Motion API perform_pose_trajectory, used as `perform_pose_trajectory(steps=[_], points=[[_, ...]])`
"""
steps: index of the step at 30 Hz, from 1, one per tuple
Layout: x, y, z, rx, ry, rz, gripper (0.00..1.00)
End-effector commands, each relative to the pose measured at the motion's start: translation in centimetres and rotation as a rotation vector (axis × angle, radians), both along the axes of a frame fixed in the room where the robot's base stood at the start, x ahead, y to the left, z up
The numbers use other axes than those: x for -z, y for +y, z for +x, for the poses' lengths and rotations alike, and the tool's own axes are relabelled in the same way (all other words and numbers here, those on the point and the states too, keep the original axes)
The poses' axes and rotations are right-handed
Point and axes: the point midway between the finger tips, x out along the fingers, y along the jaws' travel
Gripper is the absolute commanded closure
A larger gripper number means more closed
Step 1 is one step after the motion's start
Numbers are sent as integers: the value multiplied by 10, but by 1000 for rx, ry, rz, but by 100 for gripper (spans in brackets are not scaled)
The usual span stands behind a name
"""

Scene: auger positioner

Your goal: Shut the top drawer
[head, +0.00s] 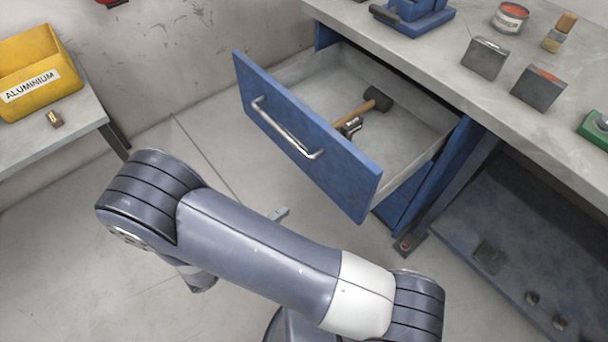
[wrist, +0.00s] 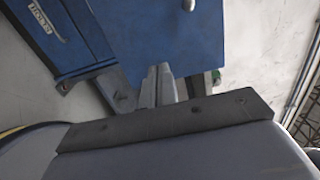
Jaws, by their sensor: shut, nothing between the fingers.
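The top drawer's blue front (head: 305,135) stands pulled well out from the bench, with a silver bar handle (head: 285,130) across it. A mallet (head: 375,102) with a wooden handle and a dark metal item lie inside.
The workbench top (head: 450,50) holds a blue vice, a tin, a brush and small metal boxes. A lower blue drawer (head: 405,195) is shut beneath the open one. At left, a yellow aluminium bin (head: 35,70) sits on a side table. Floor before the drawer is clear.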

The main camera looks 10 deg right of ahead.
Motion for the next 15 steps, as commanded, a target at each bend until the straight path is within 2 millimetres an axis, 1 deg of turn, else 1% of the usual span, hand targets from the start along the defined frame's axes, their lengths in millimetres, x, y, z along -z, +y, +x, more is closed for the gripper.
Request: perform_pose_trajectory(steps=[5,15], points=[[0,-17,10,4,0,-1,100],[0,-70,46,6,1,-1,100]])
